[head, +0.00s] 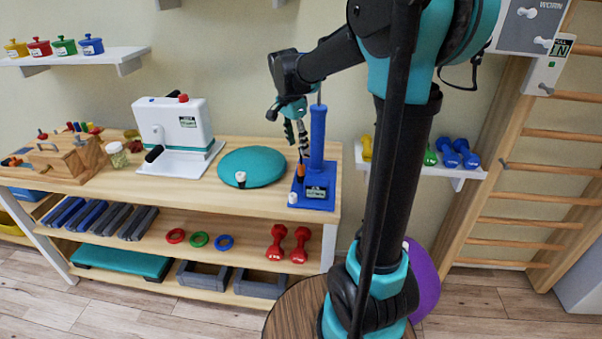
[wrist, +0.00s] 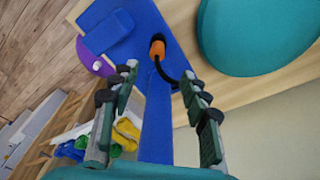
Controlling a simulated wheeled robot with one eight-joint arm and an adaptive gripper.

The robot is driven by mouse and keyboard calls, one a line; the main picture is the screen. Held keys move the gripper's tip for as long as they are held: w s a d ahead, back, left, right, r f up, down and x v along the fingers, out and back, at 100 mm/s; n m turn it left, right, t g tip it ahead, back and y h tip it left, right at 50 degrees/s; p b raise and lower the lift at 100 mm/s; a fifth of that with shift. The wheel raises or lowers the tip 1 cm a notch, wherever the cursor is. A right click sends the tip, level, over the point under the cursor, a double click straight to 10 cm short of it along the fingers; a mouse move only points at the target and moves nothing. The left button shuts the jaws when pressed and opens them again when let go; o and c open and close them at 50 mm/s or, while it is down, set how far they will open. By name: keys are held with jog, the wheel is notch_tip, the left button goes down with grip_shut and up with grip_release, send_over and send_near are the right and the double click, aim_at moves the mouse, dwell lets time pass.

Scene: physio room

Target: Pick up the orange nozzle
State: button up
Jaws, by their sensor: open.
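The orange nozzle (head: 301,170) hangs on the near side of a blue stand (head: 318,140) at the right end of the wooden table. In the wrist view the orange nozzle (wrist: 157,48) has a black hose curving from it, and it lies beyond the fingertips, roughly between them. My gripper (head: 297,135) is above the nozzle, pointing down beside the blue post. In the wrist view my gripper (wrist: 160,85) is open, with the blue post showing between its fingers. Nothing is held.
A teal cushion disc (head: 252,167) with a small white knob lies left of the stand. A white device (head: 175,135) stands further left. A small white piece (head: 293,198) is on the stand's base. A wall shelf (head: 430,170) with dumbbells is to the right.

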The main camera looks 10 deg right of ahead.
aim_at(301, 164)
jog(key=f, duration=0.3)
jog(key=d+f, duration=0.1)
jog(key=f, duration=0.5)
jog(key=shift+w+d+f, duration=0.1)
jog(key=shift+d+f, duration=0.15)
jog(key=shift+f, duration=0.15)
grip_shut()
